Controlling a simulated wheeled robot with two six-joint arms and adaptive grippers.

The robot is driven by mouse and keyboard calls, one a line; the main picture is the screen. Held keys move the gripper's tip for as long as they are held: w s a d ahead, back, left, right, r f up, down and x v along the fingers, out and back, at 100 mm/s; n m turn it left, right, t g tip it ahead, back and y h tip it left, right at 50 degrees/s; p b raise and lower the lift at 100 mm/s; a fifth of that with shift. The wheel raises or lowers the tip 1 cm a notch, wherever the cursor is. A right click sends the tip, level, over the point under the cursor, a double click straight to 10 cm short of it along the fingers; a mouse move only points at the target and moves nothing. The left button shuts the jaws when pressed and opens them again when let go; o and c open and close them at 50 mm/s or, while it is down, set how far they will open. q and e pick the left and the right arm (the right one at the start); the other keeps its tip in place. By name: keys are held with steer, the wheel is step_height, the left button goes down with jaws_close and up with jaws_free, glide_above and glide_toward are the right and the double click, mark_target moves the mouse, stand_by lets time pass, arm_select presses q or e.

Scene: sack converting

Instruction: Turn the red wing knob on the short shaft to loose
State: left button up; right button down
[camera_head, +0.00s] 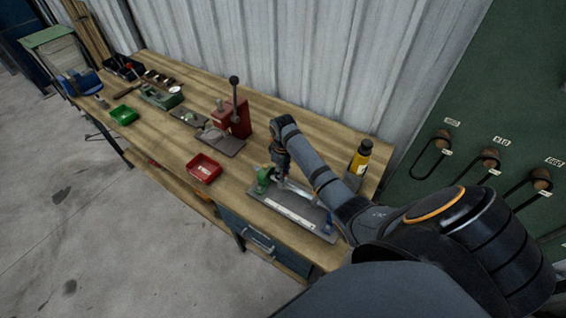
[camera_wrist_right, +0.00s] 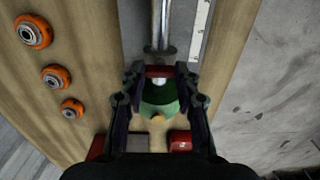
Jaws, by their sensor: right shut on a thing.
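The red wing knob (camera_wrist_right: 159,71) shows in the right wrist view between my right fingertips, at the near end of a short metal shaft (camera_wrist_right: 160,28). My right gripper (camera_wrist_right: 159,76) is shut on it. A green rounded body (camera_wrist_right: 159,108) sits just behind the knob, between the fingers. In the head view my right gripper (camera_head: 282,178) reaches down at the green part (camera_head: 263,180) of a long grey fixture (camera_head: 285,208) on the bench. The knob is hidden there. My left gripper is in neither view.
A red tray (camera_head: 203,168), a green tray (camera_head: 124,115) and a red lever press (camera_head: 234,120) stand left along the wooden bench. A yellow bottle (camera_head: 361,157) stands at the right. Orange wheels (camera_wrist_right: 53,76) lie beside the fixture in the wrist view.

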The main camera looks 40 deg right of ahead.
steer(key=c, duration=1)
jaws_free()
steer(key=shift+o, duration=0.2)
step_height(320, 180, up, 8)
steer(key=shift+f, duration=0.2)
steer(key=shift+s, duration=0.1)
